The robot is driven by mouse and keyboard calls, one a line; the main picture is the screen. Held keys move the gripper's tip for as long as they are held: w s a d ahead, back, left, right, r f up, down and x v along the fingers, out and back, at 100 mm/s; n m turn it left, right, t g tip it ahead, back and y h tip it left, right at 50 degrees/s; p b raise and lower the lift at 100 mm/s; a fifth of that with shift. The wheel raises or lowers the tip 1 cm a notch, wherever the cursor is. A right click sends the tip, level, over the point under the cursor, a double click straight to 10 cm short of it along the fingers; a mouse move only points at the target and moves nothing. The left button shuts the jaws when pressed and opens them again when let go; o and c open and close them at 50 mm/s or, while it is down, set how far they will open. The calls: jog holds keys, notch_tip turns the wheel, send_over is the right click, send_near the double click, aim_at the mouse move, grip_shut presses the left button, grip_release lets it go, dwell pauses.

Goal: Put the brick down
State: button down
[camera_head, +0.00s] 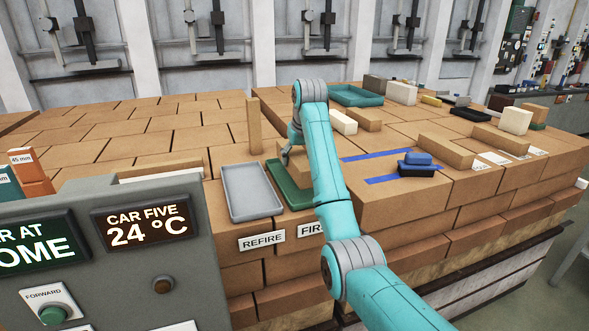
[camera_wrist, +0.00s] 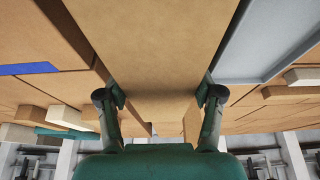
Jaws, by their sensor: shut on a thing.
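My gripper (camera_wrist: 160,97) is shut on a tan brick (camera_wrist: 158,42), one finger on each side of it. The brick fills the upper middle of the wrist view. In the head view my gripper (camera_head: 289,154) is over the green tray (camera_head: 278,187), labelled FIR..., and my arm hides part of the tray and the brick. I cannot tell whether the brick touches the tray. The grey tray (camera_head: 250,192), labelled REFIRE, is empty and just left of the green one; it also shows in the wrist view (camera_wrist: 262,45).
An upright tan brick (camera_head: 253,125) stands behind the trays. Blue tape strips (camera_head: 372,155) and a blue-and-black block (camera_head: 416,164) lie to the right. White and tan blocks and a teal tray (camera_head: 355,96) are further back. A sign panel (camera_head: 130,262) fills the front left.

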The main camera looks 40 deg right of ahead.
jog(key=shift+f, duration=1.75)
jog(key=shift+c, duration=0.9)
grip_release()
jog(key=shift+f, duration=0.15)
